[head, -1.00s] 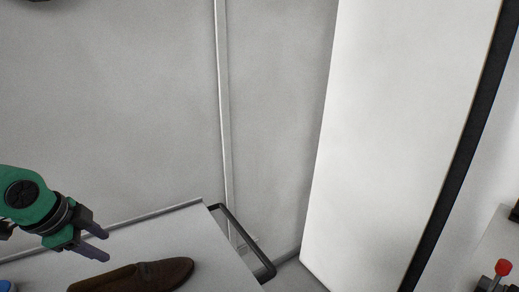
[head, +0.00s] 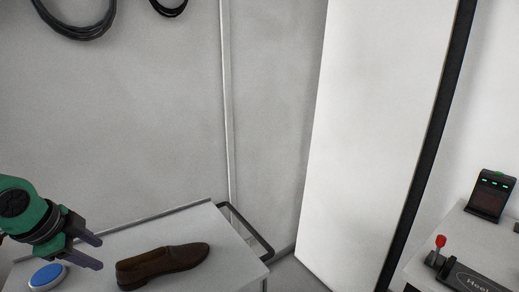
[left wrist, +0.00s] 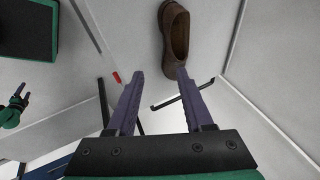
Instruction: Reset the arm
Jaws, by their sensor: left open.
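My left gripper (head: 92,250) comes in from the left in the head view, above the left part of a light table (head: 216,234). Its two purple-grey fingers are apart with nothing between them. In the left wrist view the open fingers (left wrist: 155,78) point toward the table, with a brown shoe (left wrist: 176,38) beyond them. My right gripper is not clearly seen in the head view.
The brown shoe (head: 162,265) lies on the table, right of my left gripper. A red-knobbed lever (head: 440,242) and a black device with green lights (head: 491,194) stand at right. A white panel (head: 375,130) stands between.

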